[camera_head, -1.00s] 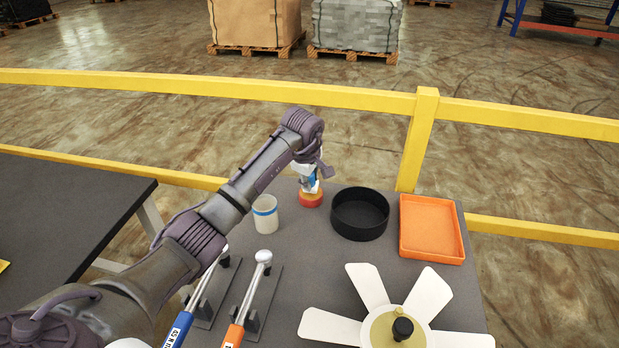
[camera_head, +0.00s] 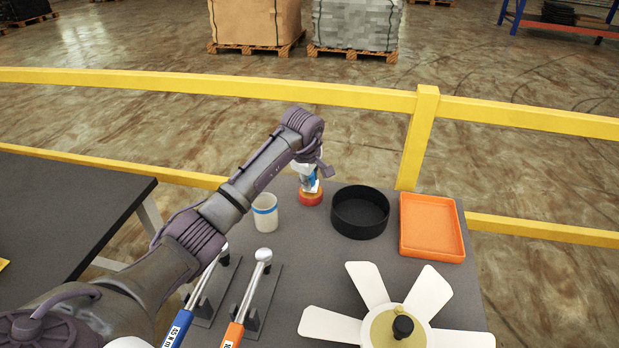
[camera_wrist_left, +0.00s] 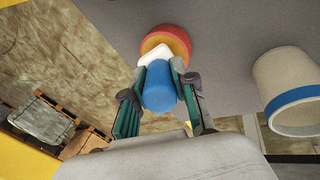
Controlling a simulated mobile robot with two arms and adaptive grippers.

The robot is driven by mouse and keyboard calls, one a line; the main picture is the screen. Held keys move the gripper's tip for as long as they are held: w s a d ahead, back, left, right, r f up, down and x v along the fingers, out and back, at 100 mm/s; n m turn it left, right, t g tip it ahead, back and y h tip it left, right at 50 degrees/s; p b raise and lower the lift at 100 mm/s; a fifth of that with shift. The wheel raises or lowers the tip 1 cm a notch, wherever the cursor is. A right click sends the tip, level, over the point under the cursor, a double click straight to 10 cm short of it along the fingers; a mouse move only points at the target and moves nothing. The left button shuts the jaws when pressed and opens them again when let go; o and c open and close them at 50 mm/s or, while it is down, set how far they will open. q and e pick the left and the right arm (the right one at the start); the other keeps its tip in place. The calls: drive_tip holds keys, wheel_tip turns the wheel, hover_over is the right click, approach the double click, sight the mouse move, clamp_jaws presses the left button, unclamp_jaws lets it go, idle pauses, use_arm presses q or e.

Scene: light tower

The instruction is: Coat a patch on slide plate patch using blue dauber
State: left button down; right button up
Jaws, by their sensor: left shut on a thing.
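The dauber with its blue handle (camera_wrist_left: 159,88) and white collar (camera_wrist_left: 156,53) shows between my left gripper's fingers in the left wrist view. My left gripper (camera_wrist_left: 160,100) is shut on the blue handle. The dauber's lower end is at a red-orange round pot (camera_wrist_left: 165,40), which stands on the grey table; the pot also shows in the head view (camera_head: 311,198). Whether the dauber's tip is inside the pot or just above it is hidden. I cannot make out the slide plate patch. My right gripper is not in view.
A white cup with a blue band (camera_head: 265,214) stands left of the pot, a black round tray (camera_head: 360,229) and an orange tray (camera_head: 431,252) to its right. A white fan wheel (camera_head: 372,284) and two torque wrenches (camera_head: 236,334) lie nearer. A yellow rail (camera_head: 300,92) runs behind.

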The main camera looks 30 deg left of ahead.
use_arm(q)
drive_tip(key=shift+f, duration=0.3)
idle(0.6)
drive_tip(key=shift+r+p, duration=1.9)
drive_tip(key=shift+r, duration=1.05)
drive_tip(key=shift+r+p, duration=0.35)
drive_tip(key=shift+r, duration=0.25)
